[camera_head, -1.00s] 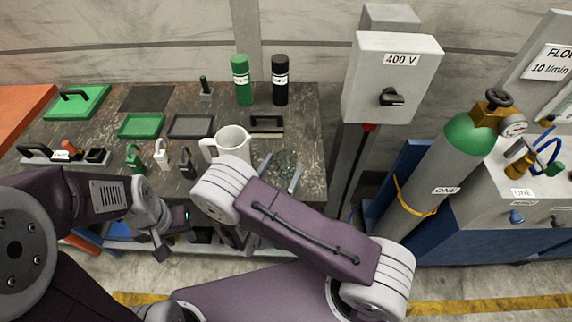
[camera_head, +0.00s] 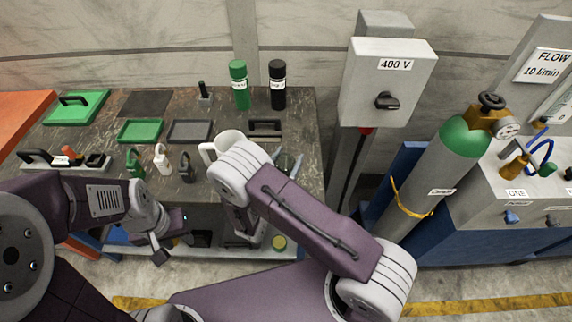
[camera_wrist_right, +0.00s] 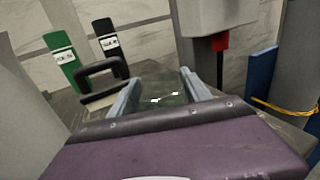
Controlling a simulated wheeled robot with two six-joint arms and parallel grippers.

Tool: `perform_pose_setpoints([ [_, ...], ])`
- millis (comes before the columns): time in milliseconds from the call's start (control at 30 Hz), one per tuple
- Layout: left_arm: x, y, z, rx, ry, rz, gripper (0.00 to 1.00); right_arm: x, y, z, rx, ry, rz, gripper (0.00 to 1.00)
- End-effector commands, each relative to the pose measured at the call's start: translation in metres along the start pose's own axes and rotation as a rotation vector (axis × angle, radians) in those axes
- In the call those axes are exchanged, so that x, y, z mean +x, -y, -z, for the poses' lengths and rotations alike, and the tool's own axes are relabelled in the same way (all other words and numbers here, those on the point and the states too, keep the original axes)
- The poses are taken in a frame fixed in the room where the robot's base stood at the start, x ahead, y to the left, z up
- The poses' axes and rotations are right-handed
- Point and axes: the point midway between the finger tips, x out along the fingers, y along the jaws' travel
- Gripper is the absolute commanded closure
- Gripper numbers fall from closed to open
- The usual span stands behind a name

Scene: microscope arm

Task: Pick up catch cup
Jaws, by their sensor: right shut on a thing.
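A clear, greenish see-through vessel, which I take to be the catch cup (camera_wrist_right: 160,88), is between the two grey fingers of my right gripper (camera_wrist_right: 160,95) in the right wrist view. The gripper is shut on it. In the head view the right gripper (camera_head: 287,162) is near the table's right front corner, and my arm hides most of the cup. I cannot tell whether the cup still touches the table. My left gripper (camera_head: 170,236) is in front of the table's front edge, with nothing visible in it; its finger gap is unclear.
Green (camera_head: 239,86) and black (camera_head: 277,86) bottles stand behind, with a black-handled block (camera_head: 265,127) nearer. Small padlocks (camera_head: 161,157) and trays (camera_head: 190,131) lie left. A 400 V box (camera_head: 388,85) stands right.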

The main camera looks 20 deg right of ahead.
Motion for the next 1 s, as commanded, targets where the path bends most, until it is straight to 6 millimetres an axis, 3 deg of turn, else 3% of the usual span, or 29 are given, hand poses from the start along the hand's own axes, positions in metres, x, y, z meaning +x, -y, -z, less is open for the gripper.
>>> perform_pose_setpoints([
  [167,-0.001,0.000,0.000,0.000,0.000,0.000,0.64,0.000,0.000,-0.013,0.001,0.000,0.000,0.84],
  [333,-0.004,0.000,0.000,0.000,0.000,0.000,0.64,0.000,0.000,-0.045,0.004,0.001,0.000,0.84],
  [700,-0.004,0.000,0.001,0.000,0.000,0.000,0.64,0.031,0.082,-0.092,-0.001,0.000,0.006,0.84],
  [767,-0.004,0.000,0.001,0.000,0.000,0.000,0.64,0.034,0.092,-0.098,0.000,0.000,0.005,0.84],
  [800,-0.017,0.000,0.002,0.000,0.001,0.000,0.64,0.036,0.097,-0.107,-0.005,-0.001,0.005,0.84],
  [1000,-0.025,-0.001,0.003,0.000,0.000,0.000,0.64,0.041,0.109,-0.111,-0.001,-0.001,0.000,0.84],
])
